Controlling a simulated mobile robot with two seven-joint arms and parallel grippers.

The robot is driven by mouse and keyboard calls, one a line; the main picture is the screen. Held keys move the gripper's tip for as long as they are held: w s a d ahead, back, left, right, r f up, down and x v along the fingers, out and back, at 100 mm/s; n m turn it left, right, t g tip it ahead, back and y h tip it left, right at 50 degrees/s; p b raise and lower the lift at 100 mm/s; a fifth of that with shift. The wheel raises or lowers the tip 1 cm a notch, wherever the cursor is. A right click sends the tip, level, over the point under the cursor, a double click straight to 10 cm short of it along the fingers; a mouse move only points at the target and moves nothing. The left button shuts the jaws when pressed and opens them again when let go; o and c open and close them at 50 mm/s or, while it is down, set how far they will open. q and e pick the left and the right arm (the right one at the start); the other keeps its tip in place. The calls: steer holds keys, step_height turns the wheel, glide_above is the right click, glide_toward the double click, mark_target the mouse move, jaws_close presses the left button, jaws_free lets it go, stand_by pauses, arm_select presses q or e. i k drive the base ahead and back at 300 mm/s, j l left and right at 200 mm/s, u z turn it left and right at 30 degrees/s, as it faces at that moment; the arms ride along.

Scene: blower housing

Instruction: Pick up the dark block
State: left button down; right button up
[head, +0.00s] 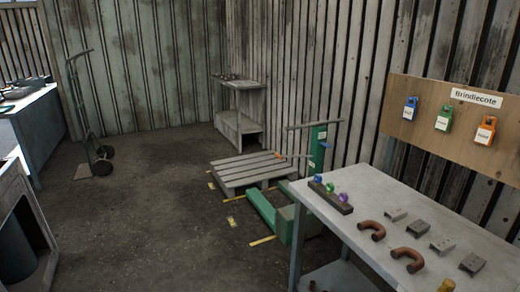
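Several small blocks lie on the grey table (345,222) at the right in the head view. Two are darker grey: one (418,226) near the middle of the row and one (472,264) at the near right. Two are lighter grey: one (395,213) at the far end and one (442,245) between the darker ones. A long dark bar (346,209) at the table's far left edge carries blue, green and purple pieces. I cannot tell which of these is the task's dark block. Neither of my grippers is in view.
Two brown U-shaped pipes (372,229) (408,259) lie beside the blocks. A yellow piece (447,285) is at the bottom edge. A board with padlocks (443,118) stands behind the table. A green pallet jack (262,207) and a pallet (250,168) stand left; the floor (150,215) is open.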

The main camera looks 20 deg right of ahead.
mark_target(473, 262)
steer(key=i+z, duration=0.35)
steer(key=i+j+z, duration=0.15)
steer(key=z, duration=0.2)
steer(key=i+j+z, duration=0.45)
steer(key=z, duration=0.25)
steer(key=i+j+z, duration=0.1)
steer(key=z, duration=0.25)
steer(key=j+z, duration=0.3)
steer(key=i+l, duration=0.05)
